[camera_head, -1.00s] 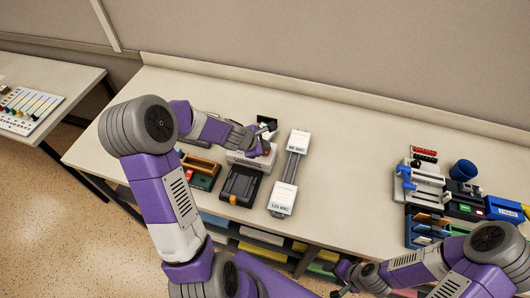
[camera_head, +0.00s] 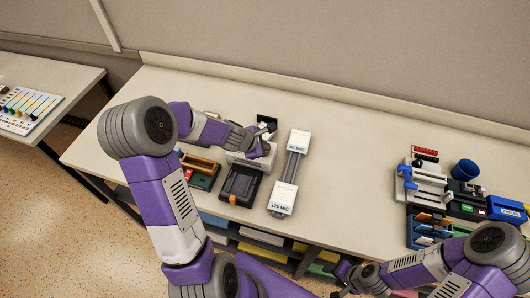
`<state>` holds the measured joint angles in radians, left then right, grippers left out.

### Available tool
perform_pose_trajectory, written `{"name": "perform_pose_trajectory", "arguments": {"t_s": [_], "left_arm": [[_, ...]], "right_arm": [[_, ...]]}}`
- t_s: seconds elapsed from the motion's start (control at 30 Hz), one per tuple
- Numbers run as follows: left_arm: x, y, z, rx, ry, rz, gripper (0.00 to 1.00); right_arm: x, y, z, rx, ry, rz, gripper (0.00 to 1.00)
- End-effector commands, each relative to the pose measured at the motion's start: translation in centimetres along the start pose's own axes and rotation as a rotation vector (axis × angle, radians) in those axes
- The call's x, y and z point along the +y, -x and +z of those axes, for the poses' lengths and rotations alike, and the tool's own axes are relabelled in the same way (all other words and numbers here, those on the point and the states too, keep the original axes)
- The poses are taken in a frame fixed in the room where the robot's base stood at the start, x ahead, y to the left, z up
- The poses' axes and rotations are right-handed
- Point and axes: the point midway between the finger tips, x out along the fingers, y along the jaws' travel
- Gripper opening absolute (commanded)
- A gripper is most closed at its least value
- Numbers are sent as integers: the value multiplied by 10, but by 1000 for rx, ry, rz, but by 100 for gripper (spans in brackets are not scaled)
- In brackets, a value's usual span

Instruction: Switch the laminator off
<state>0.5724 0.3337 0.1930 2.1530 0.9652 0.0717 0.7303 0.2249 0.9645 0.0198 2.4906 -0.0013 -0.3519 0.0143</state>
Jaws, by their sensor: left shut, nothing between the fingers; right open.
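A white machine (camera_head: 243,160), which looks like the laminator, stands on the bench left of the middle. My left gripper (camera_head: 266,141) is shut and empty at the right end of its top. The gripper and wrist cover much of the machine, so I cannot tell whether they touch or how its switch is set. No red spot shows beside the fingers. My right gripper (camera_head: 344,282) is open and empty near the bottom edge, in front of the bench and far from the machine.
White blocks labelled 80 MIC (camera_head: 299,139) and 125 MIC (camera_head: 282,202) sit just right of the machine, joined by a grey strip. A blue cup (camera_head: 465,170) and other equipment stand at the right. The middle of the bench is clear.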

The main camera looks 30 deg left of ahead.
Motion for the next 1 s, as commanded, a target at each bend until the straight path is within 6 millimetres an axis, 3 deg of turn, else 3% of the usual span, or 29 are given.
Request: {"name": "perform_pose_trajectory", "arguments": {"t_s": [1.0], "left_arm": [[-4,-5,-4,0,0,0,0]], "right_arm": [[3,-8,0,0,0,0,57]]}}
